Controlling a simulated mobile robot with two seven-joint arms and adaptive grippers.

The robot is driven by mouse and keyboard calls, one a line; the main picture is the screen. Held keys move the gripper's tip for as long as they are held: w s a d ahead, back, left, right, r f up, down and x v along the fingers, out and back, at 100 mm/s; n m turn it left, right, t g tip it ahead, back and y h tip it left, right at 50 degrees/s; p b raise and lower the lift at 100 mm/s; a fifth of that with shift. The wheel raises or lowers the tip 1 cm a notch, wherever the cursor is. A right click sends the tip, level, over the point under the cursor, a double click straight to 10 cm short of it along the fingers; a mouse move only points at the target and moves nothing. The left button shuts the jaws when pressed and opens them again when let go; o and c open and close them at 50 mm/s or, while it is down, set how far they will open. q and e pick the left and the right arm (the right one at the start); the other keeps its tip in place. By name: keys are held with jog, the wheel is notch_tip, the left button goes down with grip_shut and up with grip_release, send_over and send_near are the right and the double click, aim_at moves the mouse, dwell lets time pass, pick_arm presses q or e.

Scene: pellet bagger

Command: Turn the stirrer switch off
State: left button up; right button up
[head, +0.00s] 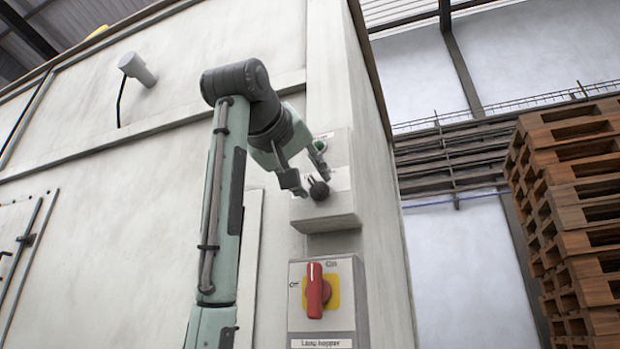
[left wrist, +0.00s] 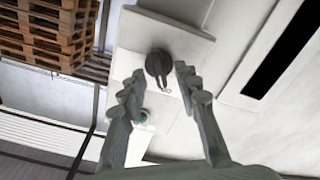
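A black rotary knob (head: 319,190) sits on the front of a pale grey box (head: 330,212) on the machine wall. Its label is mostly hidden, so I cannot read whether it is the stirrer switch. My left gripper (head: 310,181) is open, with its fingertips close to the knob. In the left wrist view the knob (left wrist: 158,66) shows between and just beyond the two fingertips, with its grip bar pointing down in the picture. I cannot tell whether a finger touches it. My right gripper is not in view.
Below is a second box with a red rotary switch (head: 316,290) on a yellow plate, marked for a hopper. A green button (head: 319,146) sits above the knob. Wooden pallets (head: 572,205) are stacked at the right. A pipe stub (head: 137,69) juts from the wall.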

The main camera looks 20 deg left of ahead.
pick_arm(q)
jog(key=s, duration=0.7)
jog(key=shift+s, duration=0.15)
jog(key=shift+a, duration=0.1)
